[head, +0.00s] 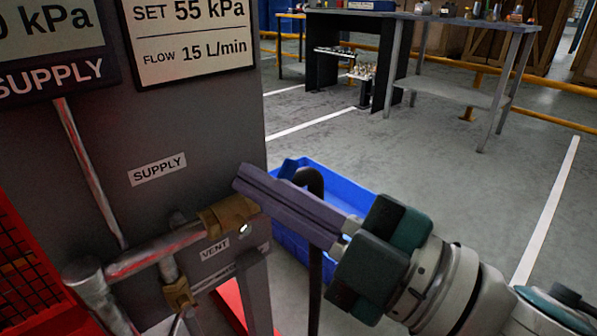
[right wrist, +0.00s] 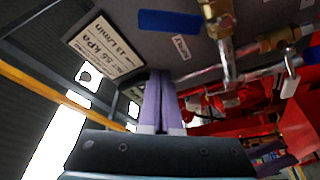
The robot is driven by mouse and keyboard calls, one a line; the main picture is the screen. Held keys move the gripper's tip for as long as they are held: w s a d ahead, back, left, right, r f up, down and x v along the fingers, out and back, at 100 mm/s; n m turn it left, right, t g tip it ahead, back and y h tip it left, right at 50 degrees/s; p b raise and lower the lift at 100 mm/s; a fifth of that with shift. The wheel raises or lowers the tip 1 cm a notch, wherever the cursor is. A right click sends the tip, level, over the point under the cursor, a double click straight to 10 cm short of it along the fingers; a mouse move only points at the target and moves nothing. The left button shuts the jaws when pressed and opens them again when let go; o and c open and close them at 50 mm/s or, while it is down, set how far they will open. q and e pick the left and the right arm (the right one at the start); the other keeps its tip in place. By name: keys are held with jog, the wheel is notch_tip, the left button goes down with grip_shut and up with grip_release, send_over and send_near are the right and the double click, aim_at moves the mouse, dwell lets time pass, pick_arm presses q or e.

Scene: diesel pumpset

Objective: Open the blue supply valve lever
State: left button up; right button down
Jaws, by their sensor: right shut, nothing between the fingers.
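The blue lever (right wrist: 170,22) shows in the right wrist view as a flat blue bar against the grey panel, beside a small white label. I cannot make it out in the head view, where my fingers may hide it. A brass valve body (head: 228,215) sits on the pipe below the SUPPLY label (head: 157,168). My right gripper (head: 242,180) has its fingers together, with nothing between them, their tips in front of the panel's right edge by the brass body. In the right wrist view the fingertips (right wrist: 159,74) appear apart from the blue lever. My left gripper is not in view.
A pipe (head: 150,260) runs to the brass body, above a VENT label (head: 215,248). A black hose (head: 315,240) hangs behind my gripper. A blue bin (head: 345,187) stands on the floor. A red mesh guard (head: 20,265) is at left. A workbench (head: 455,60) stands farther back across open floor.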

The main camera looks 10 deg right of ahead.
jog(key=shift+w+d+f+b, duration=0.95)
jog(key=shift+w+f+b, duration=0.15)
jog(key=shift+w, duration=0.15)
jog(key=shift+w+d+f+m, duration=0.1)
jog(key=shift+w+d+m, duration=0.15)
jog(key=shift+m, duration=0.35)
jog(key=shift+d+f+m+t, duration=0.15)
jog(key=shift+f+m+t, duration=0.05)
jog(key=shift+m+t, duration=0.25)
jog(key=shift+w+d+f+m+t+h+b, duration=0.4)
jog(key=shift+f+m+t+h+b, duration=0.3)
jog(key=shift+m, duration=1.4)
jog(key=shift+w+d+f+m+t+h+b, duration=0.3)
jog(key=shift+d+f+m+t+b, duration=0.35)
jog(key=shift+m, duration=1.4)
jog(key=shift+w+d+f+m+t+h+b, duration=0.3)
jog(key=shift+f+m+t+h+b, duration=0.4)
jog(key=shift+m, duration=1.4)
jog(key=shift+f, duration=0.25)
